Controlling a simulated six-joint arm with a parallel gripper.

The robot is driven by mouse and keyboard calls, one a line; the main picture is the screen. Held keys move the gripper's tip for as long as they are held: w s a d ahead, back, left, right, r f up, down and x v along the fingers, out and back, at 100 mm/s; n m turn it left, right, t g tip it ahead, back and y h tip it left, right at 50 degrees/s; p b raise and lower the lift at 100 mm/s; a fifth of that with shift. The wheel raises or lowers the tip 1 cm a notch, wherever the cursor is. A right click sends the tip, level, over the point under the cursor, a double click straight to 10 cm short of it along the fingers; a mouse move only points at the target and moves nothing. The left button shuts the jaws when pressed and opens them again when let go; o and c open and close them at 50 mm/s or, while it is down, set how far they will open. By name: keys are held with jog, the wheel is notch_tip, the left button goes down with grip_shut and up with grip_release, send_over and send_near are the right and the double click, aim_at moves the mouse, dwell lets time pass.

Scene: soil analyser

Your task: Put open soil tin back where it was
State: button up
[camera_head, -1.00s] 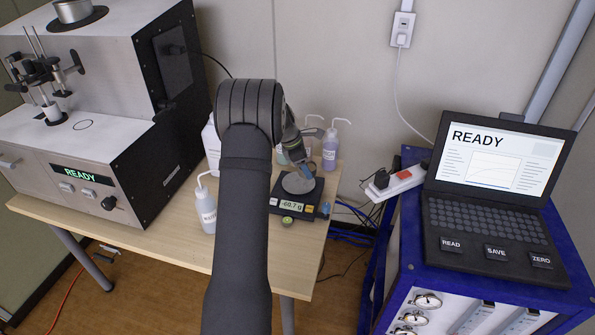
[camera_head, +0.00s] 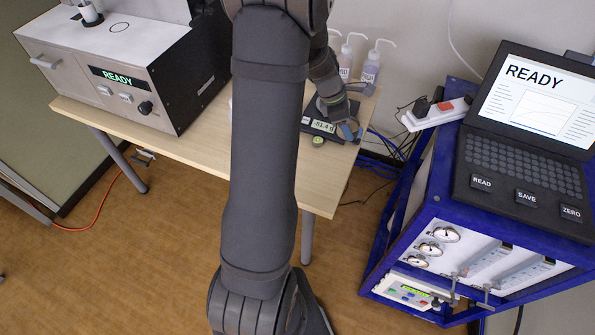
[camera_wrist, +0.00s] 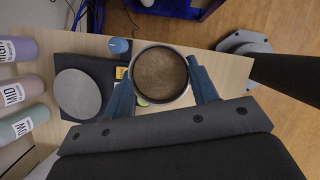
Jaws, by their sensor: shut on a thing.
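The open soil tin (camera_wrist: 160,75), round with a metal rim and full of brown soil, sits upright between the two blue fingers of my gripper (camera_wrist: 162,92) in the wrist view. My gripper is shut on it. The tin appears beside the bare round pan (camera_wrist: 78,93) of the dark balance, over its edge. Its height above the table is hard to tell. In the head view my gripper (camera_head: 345,128) is at the right side of the balance (camera_head: 312,132), whose display shows a negative reading. The tin is mostly hidden there by my fingers.
A blue cap or knob (camera_wrist: 119,46) stands close to the tin. A small green round thing (camera_head: 318,141) lies in front of the balance. Wash bottles (camera_head: 370,65) stand behind. Free wooden table (camera_head: 285,175) lies toward the front.

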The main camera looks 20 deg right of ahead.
jog(key=s+a+f, duration=0.2)
jog(key=s+a, duration=0.7)
jog(key=a, duration=0.1)
jog(key=w+a+f, duration=0.2)
jog(key=w, duration=0.1)
jog(key=w+a+f, duration=0.1)
jog(key=w+f, duration=0.2)
jog(key=w+a+f, duration=0.2)
jog(key=w, duration=0.1)
jog(key=shift+w+a+f, duration=0.2)
jog(key=shift+a+f, duration=0.05)
jog(key=shift+a, duration=0.05)
jog(key=shift+f, duration=2)
jog(key=o, duration=1.1)
jog(key=shift+f, duration=0.15)
